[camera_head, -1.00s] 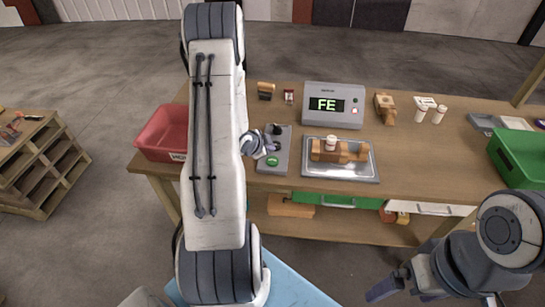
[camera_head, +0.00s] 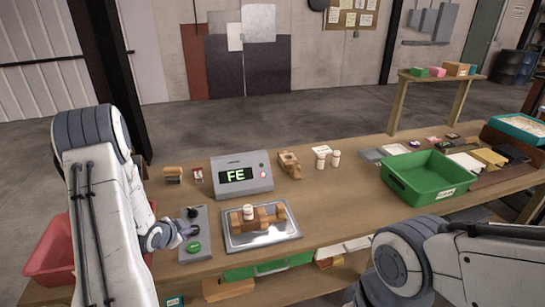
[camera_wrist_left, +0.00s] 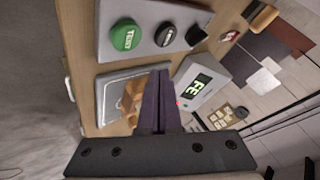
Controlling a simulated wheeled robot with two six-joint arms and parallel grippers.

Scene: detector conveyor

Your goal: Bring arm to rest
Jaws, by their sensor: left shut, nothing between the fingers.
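My left gripper (camera_head: 172,236) is beside the control box (camera_head: 195,247) with the green button, at the left of the workbench. In the left wrist view its dark fingers (camera_wrist_left: 158,100) are together with nothing between them. Past them show the green TEST button (camera_wrist_left: 125,35), a black knob (camera_wrist_left: 165,36) and the detector display (camera_wrist_left: 200,87) reading FE. My right arm (camera_head: 440,262) is folded at the lower right; its gripper does not show.
A metal tray (camera_head: 287,232) holds a brown wooden block (camera_head: 262,217) with a white cylinder (camera_head: 248,211) on it. The detector (camera_head: 258,185) stands behind. A green bin (camera_head: 420,190) is at right, a red bin (camera_head: 40,265) at lower left, partly behind my left arm.

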